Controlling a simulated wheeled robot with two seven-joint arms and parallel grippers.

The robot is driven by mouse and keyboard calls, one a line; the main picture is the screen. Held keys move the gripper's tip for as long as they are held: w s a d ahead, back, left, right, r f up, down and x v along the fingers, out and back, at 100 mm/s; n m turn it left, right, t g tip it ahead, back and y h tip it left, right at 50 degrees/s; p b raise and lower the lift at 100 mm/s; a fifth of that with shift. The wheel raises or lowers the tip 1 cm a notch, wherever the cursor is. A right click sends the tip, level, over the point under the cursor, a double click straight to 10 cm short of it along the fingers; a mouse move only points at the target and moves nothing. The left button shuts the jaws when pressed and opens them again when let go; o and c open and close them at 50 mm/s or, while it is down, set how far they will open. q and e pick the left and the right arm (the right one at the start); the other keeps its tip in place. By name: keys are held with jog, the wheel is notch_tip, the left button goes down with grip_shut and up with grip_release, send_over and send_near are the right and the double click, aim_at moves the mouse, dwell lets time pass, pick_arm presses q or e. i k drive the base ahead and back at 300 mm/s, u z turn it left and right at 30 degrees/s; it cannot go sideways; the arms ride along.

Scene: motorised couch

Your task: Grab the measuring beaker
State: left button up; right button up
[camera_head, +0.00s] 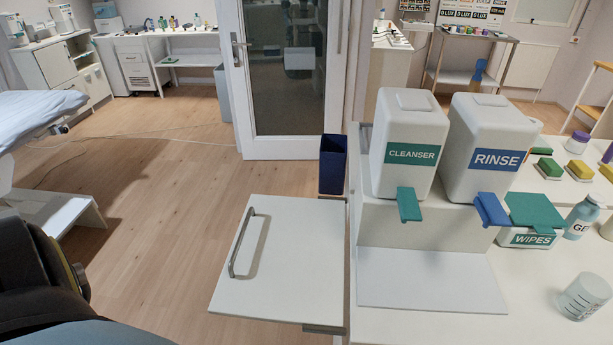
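The measuring beaker (583,298) is a small, pale, translucent cup with dark graduation marks. It stands on the white counter at the lower right of the head view, near the right edge of the picture, and looks slightly tilted from this wide view. Nothing touches it. Neither of my grippers shows in the head view, so I cannot see how they stand relative to the beaker.
The white CLEANSER dispenser (408,145) and RINSE dispenser (489,148) stand on a raised stand left of the beaker. A WIPES box (534,222) and a GEL bottle (583,216) stand behind it. A white panel with a handle (243,243) juts out left of the counter.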

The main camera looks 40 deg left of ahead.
aim_at(587, 292)
jog(key=k, duration=0.45)
jog(key=u, duration=1.3)
jog(key=i, duration=0.6)
jog(key=z, duration=0.25)
